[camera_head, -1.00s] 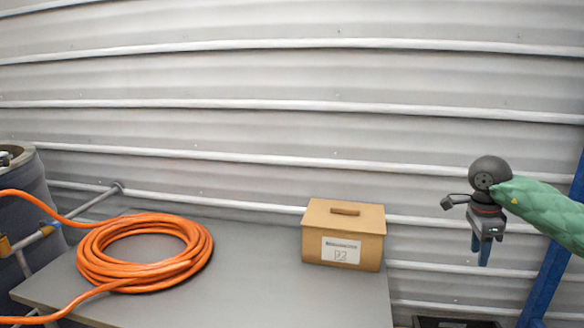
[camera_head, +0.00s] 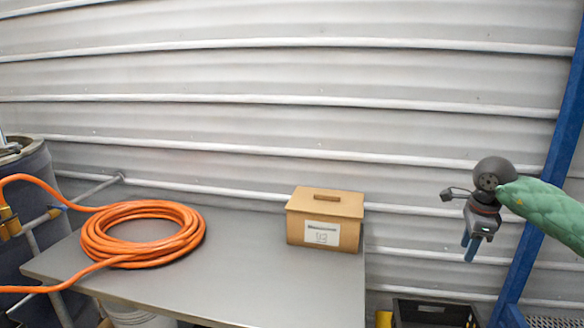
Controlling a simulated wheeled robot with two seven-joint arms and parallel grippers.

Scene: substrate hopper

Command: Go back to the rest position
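My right gripper (camera_head: 469,248) hangs in the air at the right side, its blue fingertips pointing down. The green-sleeved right arm (camera_head: 548,212) comes in from the right edge. The two fingers look close together with nothing seen between them, but at this angle I cannot tell whether they are open or shut. The gripper is apart from the table and the box. My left gripper is not in view.
A grey table (camera_head: 262,282) carries a coiled orange hose (camera_head: 190,232) and a brown labelled box (camera_head: 343,207). A dark barrel (camera_head: 42,192) stands left. A black crate (camera_head: 434,312) sits low right, near a blue post (camera_head: 545,190). Corrugated wall (camera_head: 300,80) lies behind.

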